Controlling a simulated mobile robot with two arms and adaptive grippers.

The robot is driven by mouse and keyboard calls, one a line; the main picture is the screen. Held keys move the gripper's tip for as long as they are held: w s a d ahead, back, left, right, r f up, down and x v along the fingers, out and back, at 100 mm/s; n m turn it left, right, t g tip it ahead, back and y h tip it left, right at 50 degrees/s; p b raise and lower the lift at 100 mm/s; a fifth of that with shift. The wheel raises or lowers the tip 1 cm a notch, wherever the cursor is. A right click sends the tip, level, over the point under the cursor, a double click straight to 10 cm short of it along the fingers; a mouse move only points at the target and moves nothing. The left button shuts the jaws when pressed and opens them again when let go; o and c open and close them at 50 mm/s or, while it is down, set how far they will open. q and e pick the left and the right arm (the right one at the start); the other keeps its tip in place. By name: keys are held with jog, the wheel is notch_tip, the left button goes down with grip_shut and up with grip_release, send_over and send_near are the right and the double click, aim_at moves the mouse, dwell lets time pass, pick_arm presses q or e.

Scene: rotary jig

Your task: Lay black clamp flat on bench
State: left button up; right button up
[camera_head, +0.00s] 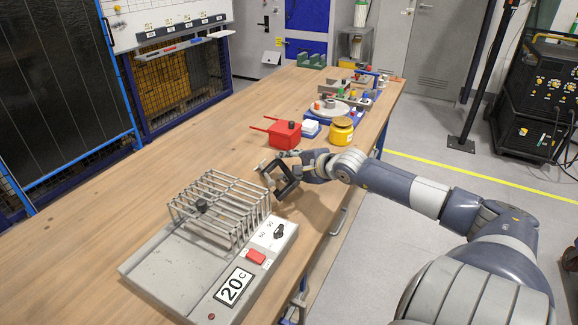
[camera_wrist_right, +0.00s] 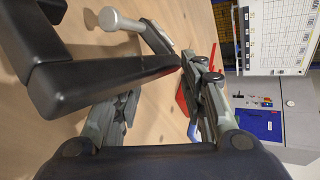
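The black clamp (camera_head: 289,184) is an angular C-shaped frame with a silver screw, above or at the bench (camera_head: 130,190) near its right edge. My right gripper (camera_head: 301,160) reaches in from the right and is shut on the clamp, which is tilted. In the right wrist view the clamp's black frame (camera_wrist_right: 38,85) and its silver screw (camera_wrist_right: 122,21) fill the upper left, by the grey fingers of my right gripper (camera_wrist_right: 165,85). Whether the clamp touches the bench cannot be told. My left gripper is not in view.
A grey hotplate unit (camera_head: 150,272) with a wire rack (camera_head: 222,203) stands left of the clamp. The bench's left side is clear.

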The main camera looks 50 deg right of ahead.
jog(key=shift+f, duration=0.1)
dwell(0.5)
jog(key=shift+s, duration=0.15)
jog(key=shift+s+r, duration=0.25)
jog(key=shift+s, duration=0.25)
jog(key=v, duration=1)
jog(key=shift+s+r, duration=0.25)
jog(key=shift+a, duration=0.1)
